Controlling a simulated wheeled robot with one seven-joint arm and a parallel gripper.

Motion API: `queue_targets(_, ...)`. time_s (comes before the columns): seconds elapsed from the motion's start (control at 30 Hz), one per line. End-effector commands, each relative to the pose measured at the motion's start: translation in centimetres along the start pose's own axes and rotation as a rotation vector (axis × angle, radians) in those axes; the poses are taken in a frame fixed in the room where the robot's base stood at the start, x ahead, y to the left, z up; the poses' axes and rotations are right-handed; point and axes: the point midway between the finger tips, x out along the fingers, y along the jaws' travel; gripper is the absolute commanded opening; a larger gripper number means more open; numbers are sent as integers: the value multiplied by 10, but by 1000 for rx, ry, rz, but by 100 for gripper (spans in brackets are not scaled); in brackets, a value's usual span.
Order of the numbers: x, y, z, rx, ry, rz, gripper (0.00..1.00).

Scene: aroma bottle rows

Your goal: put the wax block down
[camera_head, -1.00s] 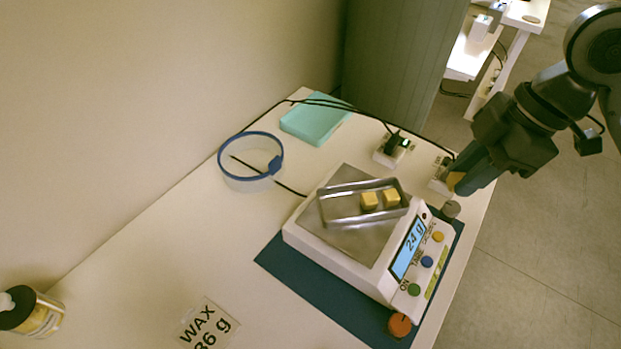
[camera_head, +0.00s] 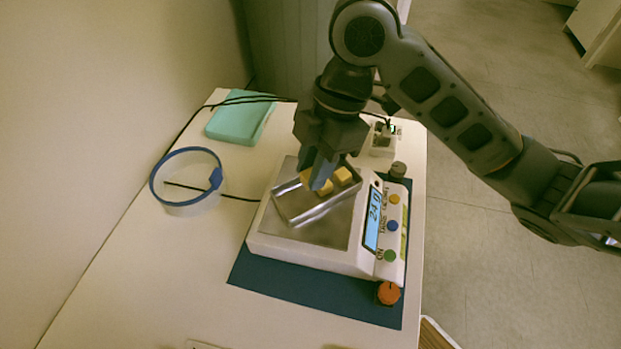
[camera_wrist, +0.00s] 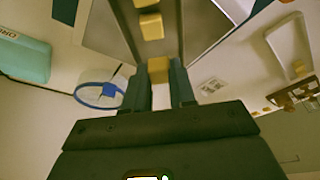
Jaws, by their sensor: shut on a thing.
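My gripper (camera_head: 316,184) is shut on a yellow wax block (camera_wrist: 158,69), which shows between the fingertips in the wrist view. In the head view the gripper points down over the metal tray (camera_head: 292,207), and the held block is partly hidden by the fingers. The tray lies on the steel plate of a white scale (camera_head: 300,252). Two other wax blocks lie in the tray, one (camera_head: 343,174) to the right of the fingers and one (camera_head: 326,187) close beside them. I cannot tell whether the held block touches the tray.
The scale's display (camera_head: 374,204) appears to read 24 g. The scale stands on a dark blue mat (camera_head: 300,295). A blue-rimmed ring (camera_head: 187,208) and a teal box (camera_head: 240,120) stand to the left. Black cables run along the back.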

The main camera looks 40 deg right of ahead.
Motion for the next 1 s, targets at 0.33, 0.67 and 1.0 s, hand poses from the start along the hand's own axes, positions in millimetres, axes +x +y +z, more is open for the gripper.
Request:
queue_targets(0.33, 35, 1, 6, 3, 0, -1, 0)
queue_targets(0.67, 43, 2, 8, 0, 0, 1, 0)
queue_targets(1.0, 45, 2, 9, 0, 0, 1, 35)
